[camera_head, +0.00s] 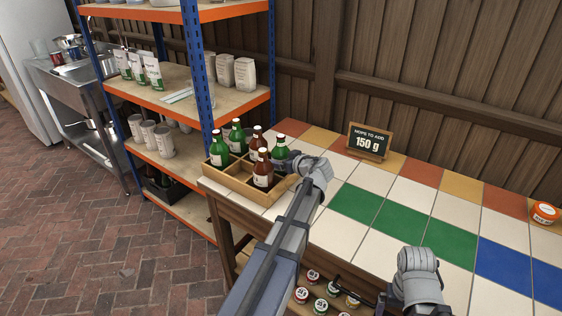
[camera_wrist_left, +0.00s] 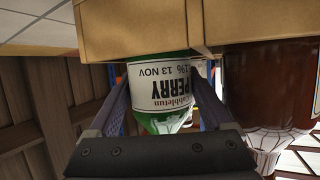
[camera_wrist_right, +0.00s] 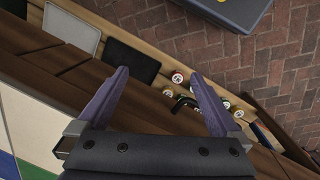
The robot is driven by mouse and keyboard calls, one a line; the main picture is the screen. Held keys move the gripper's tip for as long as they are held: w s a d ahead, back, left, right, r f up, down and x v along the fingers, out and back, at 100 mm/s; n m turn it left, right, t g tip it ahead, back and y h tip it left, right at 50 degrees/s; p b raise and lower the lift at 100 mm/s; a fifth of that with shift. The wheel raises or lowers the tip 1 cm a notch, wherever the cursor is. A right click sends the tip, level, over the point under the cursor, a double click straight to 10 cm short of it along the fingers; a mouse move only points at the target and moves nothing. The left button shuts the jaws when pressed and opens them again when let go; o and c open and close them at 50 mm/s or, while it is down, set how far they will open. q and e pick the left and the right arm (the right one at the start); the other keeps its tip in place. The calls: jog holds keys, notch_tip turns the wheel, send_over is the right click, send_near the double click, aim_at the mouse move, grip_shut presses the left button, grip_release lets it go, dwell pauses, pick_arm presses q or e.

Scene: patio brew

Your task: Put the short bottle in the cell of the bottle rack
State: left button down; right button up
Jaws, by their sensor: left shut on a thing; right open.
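My left gripper (camera_head: 288,160) is shut on a green bottle (camera_head: 280,147) at the right end of the wooden bottle rack (camera_head: 229,182). In the left wrist view the green bottle (camera_wrist_left: 165,88), with a white "PERRY 13 NOV" label, is between the fingers. Its lower part is hidden by the rack wall (camera_wrist_left: 135,30), so I cannot tell whether it rests on the cell floor. Several other green and brown bottles stand in the rack.
A brown bottle (camera_wrist_left: 268,90) stands close beside the held one. A "150 g" sign (camera_head: 369,142) and an orange-lidded tub (camera_head: 545,213) stand on the tiled table (camera_head: 345,235). Blue-and-orange shelving (camera_head: 205,90) is close at the left. Jars (camera_head: 320,305) sit below the tabletop.

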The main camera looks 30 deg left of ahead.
pick_arm(q)
jog(key=shift+c, duration=0.3)
grip_release()
jog(key=shift+s+d+r, duration=0.1)
jog(key=shift+d+r, duration=0.1)
jog(key=p+v, duration=0.4)
jog(key=v, duration=0.7)
jog(key=shift+s+d+p, duration=0.2)
jog(key=shift+d+p, duration=0.05)
jog(key=shift+p, duration=0.1)
